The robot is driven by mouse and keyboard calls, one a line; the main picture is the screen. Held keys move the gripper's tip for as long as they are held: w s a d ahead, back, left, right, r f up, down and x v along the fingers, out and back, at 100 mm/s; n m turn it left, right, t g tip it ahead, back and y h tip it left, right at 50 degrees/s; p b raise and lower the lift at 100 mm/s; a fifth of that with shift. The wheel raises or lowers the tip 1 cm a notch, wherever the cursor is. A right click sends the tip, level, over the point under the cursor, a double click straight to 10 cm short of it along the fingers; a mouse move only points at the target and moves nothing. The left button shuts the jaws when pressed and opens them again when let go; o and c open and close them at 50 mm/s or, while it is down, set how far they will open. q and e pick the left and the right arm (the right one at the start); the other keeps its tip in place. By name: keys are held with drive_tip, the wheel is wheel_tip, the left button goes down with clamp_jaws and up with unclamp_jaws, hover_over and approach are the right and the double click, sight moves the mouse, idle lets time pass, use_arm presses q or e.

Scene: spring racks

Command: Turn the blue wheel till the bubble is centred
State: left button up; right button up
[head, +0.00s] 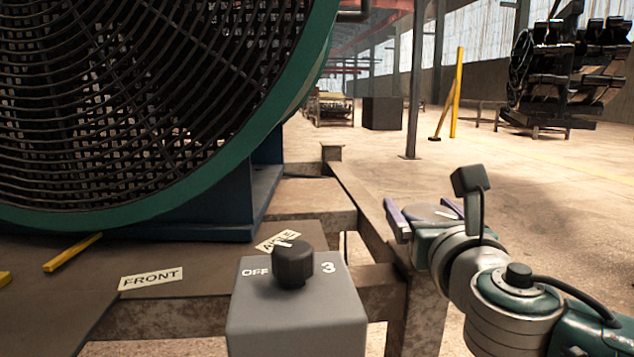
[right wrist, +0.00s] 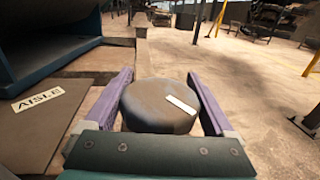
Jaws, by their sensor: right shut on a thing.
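A round grey-brown wheel (right wrist: 150,105) with a white mark on its top sits between the purple fingers of my right gripper (right wrist: 160,78) in the right wrist view. The right gripper is shut on its sides. In the head view the wheel (head: 428,213) shows between the fingers of the right gripper (head: 432,210), by the corner of the metal frame. It does not look blue in either view. I see no bubble or level vial. My left gripper is not in view.
A grey box (head: 296,310) with a black knob (head: 293,264) and OFF and 3 labels stands in front. A big green-rimmed fan (head: 200,170) fills the left. FRONT (head: 151,278) and AISLE (right wrist: 38,98) labels lie on the bench. Open floor lies right.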

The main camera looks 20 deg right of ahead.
drive_tip(key=shift+s+d+r+m+g+h, duration=0.1)
drive_tip(key=shift+m+g+h, duration=0.4)
drive_tip(key=shift+m+h, duration=0.45)
drive_tip(key=shift+s+d+m+g+h+p, duration=0.1)
drive_tip(key=shift+d+m+g+h+p, duration=0.1)
drive_tip(key=shift+m+g+h, duration=0.55)
drive_tip(key=shift+s+d+m+g+h+p, duration=0.15)
drive_tip(key=shift+m+g+h, duration=0.3)
drive_tip(key=shift+h, duration=0.55)
drive_tip(key=o, duration=1.1)
